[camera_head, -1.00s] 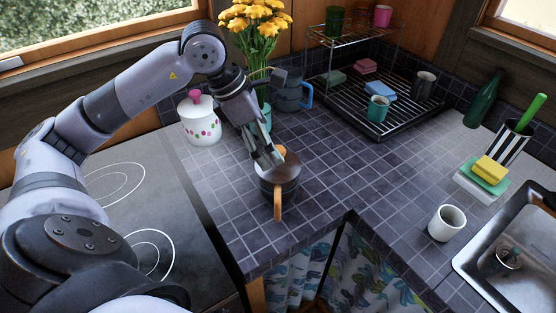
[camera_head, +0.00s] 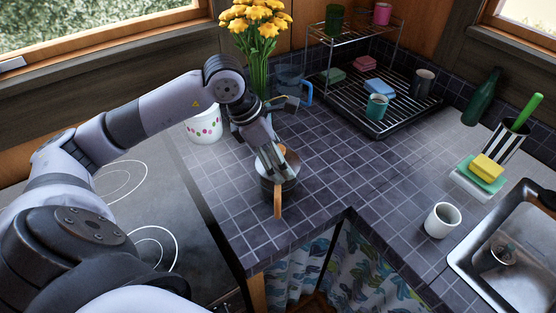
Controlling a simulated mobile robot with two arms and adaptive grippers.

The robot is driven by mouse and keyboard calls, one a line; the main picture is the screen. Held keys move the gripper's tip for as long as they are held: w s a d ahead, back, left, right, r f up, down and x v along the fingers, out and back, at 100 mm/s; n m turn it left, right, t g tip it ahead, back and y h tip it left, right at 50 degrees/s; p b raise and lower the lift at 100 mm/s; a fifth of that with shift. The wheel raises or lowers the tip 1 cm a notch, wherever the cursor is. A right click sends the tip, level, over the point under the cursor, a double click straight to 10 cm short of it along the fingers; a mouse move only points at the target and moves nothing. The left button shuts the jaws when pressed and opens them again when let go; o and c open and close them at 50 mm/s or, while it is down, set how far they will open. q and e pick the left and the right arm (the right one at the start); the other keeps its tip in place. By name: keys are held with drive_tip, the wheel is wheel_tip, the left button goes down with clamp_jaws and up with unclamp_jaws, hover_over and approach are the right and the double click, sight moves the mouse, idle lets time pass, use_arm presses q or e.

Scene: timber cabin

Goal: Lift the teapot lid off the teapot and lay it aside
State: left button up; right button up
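I cannot tell whether the lid is fully seated. My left gripper (camera_head: 277,168) points down at the lid, with its fingertips over the lid's middle. The fingers hide the knob, and I cannot tell whether they grip it. My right gripper is not in view.
A dotted white jar (camera_head: 204,128) and a vase of yellow flowers (camera_head: 258,75) stand behind my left arm. A dish rack (camera_head: 375,120) is at the back. A white cup (camera_head: 441,220) stands by the sink (camera_head: 480,270). The counter right of the teapot is clear.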

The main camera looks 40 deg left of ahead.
use_arm(q)
drive_tip(key=shift+s, duration=0.1)
drive_tip(key=c, duration=0.6)
drive_tip(key=shift+s, duration=0.1)
drive_tip(key=c, duration=0.5)
